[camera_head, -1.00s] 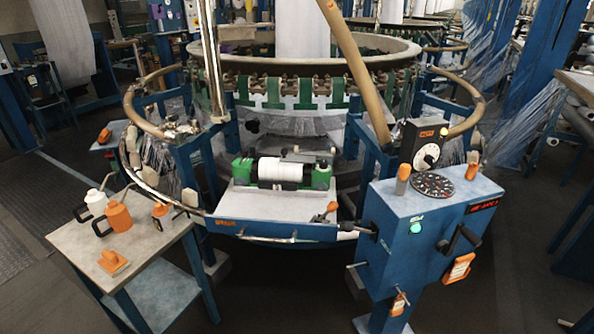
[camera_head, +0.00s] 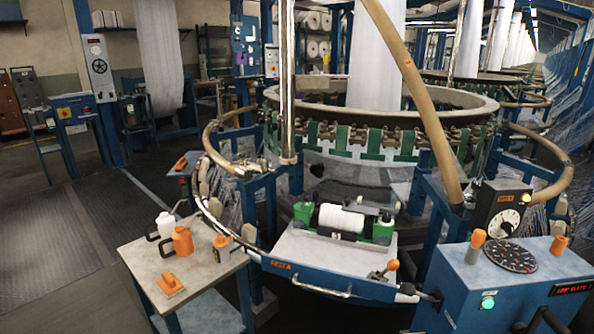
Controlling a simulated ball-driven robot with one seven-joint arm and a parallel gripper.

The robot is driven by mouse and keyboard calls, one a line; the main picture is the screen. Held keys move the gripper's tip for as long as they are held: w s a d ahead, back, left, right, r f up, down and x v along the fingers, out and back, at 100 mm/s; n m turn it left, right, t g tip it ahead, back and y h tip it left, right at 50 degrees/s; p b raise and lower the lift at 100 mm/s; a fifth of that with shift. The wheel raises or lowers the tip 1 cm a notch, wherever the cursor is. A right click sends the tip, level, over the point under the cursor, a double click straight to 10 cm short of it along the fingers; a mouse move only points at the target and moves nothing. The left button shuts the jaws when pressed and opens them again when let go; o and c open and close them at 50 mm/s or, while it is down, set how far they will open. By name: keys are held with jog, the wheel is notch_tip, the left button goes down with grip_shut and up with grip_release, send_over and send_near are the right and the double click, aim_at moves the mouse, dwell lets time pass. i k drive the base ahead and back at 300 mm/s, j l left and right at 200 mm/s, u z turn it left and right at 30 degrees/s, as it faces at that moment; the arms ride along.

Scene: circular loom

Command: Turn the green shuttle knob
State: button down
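A green shuttle (camera_head: 384,231) with a white bobbin (camera_head: 342,218) lies across the light grey tray of the loom, near the picture's centre. Its green ends sit left and right of the bobbin. A small pale part shows on top of its right end, but I cannot tell whether this is the knob or which way it is turned. My gripper is not in view.
A blue control cabinet (camera_head: 462,282) with a black dial (camera_head: 510,257) and a lit green button (camera_head: 488,302) stands front right. A side table (camera_head: 207,285) with an orange can (camera_head: 182,241) stands front left. Dark floor is open at far left.

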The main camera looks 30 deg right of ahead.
aim_at(387, 218)
jog(key=i+j+u, duration=0.5)
jog(key=i, duration=0.15)
jog(key=i+j+u, duration=0.15)
jog(key=i+u, duration=0.15)
jog(key=i, duration=0.55)
jog(key=i+u, duration=0.35)
jog(key=i, duration=0.5)
jog(key=i+l+u, duration=0.15)
jog(key=i+u, duration=0.25)
jog(key=i+l+u, duration=0.35)
jog(key=i, duration=0.15)
jog(key=i+l+u, duration=0.75)
jog(key=k+j, duration=0.5)
jog(key=j, duration=0.15)
jog(key=k+j+z, duration=0.3)
jog(key=k+j, duration=0.25)
jog(key=k+j+z, duration=0.3)
jog(key=k+j, duration=0.2)
jog(key=k+z, duration=0.1)
jog(key=z, duration=2)
